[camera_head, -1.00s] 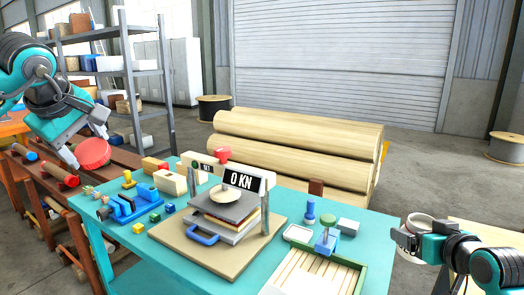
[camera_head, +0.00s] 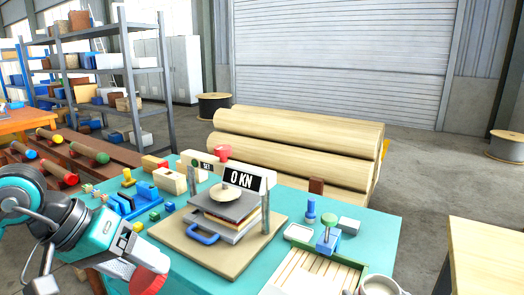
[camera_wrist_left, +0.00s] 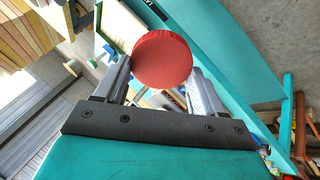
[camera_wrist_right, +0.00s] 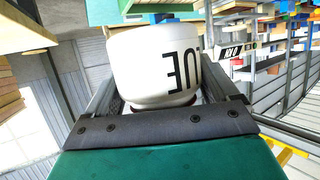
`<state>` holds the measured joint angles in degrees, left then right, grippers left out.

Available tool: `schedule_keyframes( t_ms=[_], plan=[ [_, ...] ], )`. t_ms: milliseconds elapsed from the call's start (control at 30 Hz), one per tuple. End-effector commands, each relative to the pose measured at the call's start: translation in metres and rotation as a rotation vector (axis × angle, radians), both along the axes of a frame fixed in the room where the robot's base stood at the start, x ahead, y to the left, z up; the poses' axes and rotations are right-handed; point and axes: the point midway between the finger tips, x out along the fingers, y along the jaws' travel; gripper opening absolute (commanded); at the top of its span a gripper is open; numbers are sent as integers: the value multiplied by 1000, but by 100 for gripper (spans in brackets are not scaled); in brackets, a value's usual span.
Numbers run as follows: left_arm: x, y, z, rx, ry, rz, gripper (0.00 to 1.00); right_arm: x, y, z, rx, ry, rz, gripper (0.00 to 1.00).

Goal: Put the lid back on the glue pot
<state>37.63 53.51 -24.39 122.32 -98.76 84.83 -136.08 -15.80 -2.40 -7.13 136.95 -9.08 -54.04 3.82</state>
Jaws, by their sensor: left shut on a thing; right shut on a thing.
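My left gripper (camera_head: 132,271) is shut on the red round lid (camera_head: 150,282) and holds it low at the front left of the teal table. The lid also shows between the fingers in the left wrist view (camera_wrist_left: 162,59). The white glue pot (camera_head: 380,287) shows at the bottom edge of the head view, its round open rim upward, partly cut off. In the right wrist view my right gripper (camera_wrist_right: 155,85) is shut around the pot (camera_wrist_right: 150,58), which bears black letters. Lid and pot are well apart.
On the teal table (camera_head: 379,237) stand a press with a "0 KN" display (camera_head: 240,179), a green-edged slatted tray (camera_head: 312,274), a blue vise (camera_head: 125,203) and small blocks. A wooden table (camera_head: 490,255) is at the right. Logs (camera_head: 295,150) lie behind.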

Motion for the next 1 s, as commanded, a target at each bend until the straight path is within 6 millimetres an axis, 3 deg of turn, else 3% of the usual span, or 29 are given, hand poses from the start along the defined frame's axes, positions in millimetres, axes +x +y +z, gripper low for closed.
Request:
schedule_keyframes(
  t_ms=[567, 733, 1000],
  plan=[
    [-1, 0, 0, 1, 1, -5, 37, 0, 3, 1, -1, -3, 16, 33],
    [-1, 0, 0, 0, 1, -4, 37, -3, 29, 3, -5, -3, 143, 33],
    [-1, 0, 0, 1, 1, -4, 37, -8, 98, 8, -8, -3, 486, 33]
  ],
)
